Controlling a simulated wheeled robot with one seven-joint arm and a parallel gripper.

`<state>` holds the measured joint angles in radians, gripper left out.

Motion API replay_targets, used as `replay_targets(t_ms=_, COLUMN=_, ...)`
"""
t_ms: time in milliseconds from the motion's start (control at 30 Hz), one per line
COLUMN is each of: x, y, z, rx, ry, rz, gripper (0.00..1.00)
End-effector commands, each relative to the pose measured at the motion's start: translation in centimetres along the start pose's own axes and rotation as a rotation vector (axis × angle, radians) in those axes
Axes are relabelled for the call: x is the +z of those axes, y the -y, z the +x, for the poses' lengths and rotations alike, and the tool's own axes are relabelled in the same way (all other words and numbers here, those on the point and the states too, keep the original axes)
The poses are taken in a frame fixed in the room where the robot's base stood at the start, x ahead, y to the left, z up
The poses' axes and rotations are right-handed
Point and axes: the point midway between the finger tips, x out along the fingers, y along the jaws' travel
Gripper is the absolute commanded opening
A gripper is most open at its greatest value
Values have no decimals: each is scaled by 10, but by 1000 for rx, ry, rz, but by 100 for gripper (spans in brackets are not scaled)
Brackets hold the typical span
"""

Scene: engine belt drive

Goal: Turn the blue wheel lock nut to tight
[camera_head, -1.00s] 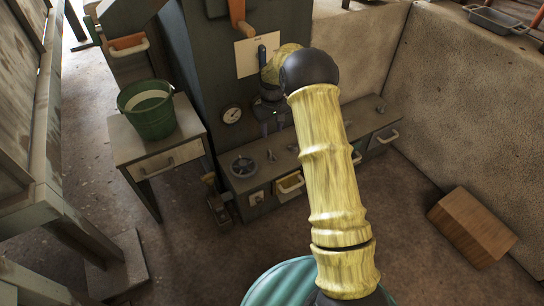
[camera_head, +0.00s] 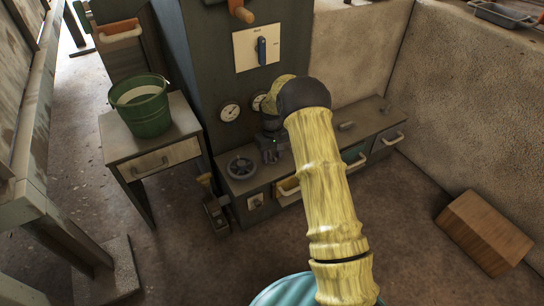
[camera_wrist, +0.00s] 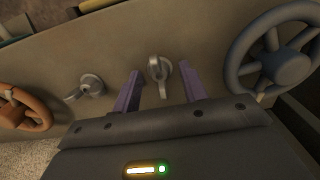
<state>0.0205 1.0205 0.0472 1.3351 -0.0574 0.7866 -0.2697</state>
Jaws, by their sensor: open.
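A dark bluish-grey spoked wheel (camera_wrist: 275,62) is at the right in the wrist view; it also shows on the bench in the head view (camera_head: 241,166). Beside it is a small grey nut with a raised tab (camera_wrist: 159,70). A second, similar nut (camera_wrist: 91,86) lies further left, near an orange-brown wheel (camera_wrist: 22,108). My gripper (camera_wrist: 160,78) is open, with its two purple fingers on either side of the first nut. I cannot tell whether they touch it. In the head view my gripper (camera_head: 270,152) is low over the bench, and my arm hides the nuts and the orange-brown wheel.
The low bench (camera_head: 228,186) has drawers along its front. Behind it stands a dark cabinet with gauges (camera_head: 229,111) and a blue-handled switch panel (camera_head: 258,49). A green bucket (camera_head: 143,112) stands on a side table at left. A wooden box (camera_head: 484,233) lies on the floor at right.

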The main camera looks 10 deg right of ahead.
Motion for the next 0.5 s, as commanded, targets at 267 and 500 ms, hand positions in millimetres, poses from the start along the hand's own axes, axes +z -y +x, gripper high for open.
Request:
replay_targets(t_ms=267, x=0, y=0, z=-1, rx=0, ry=0, rz=0, gripper=18)
replay_targets(t_ms=500, x=0, y=0, z=-1, rx=-1, ry=1, rz=1, gripper=0)
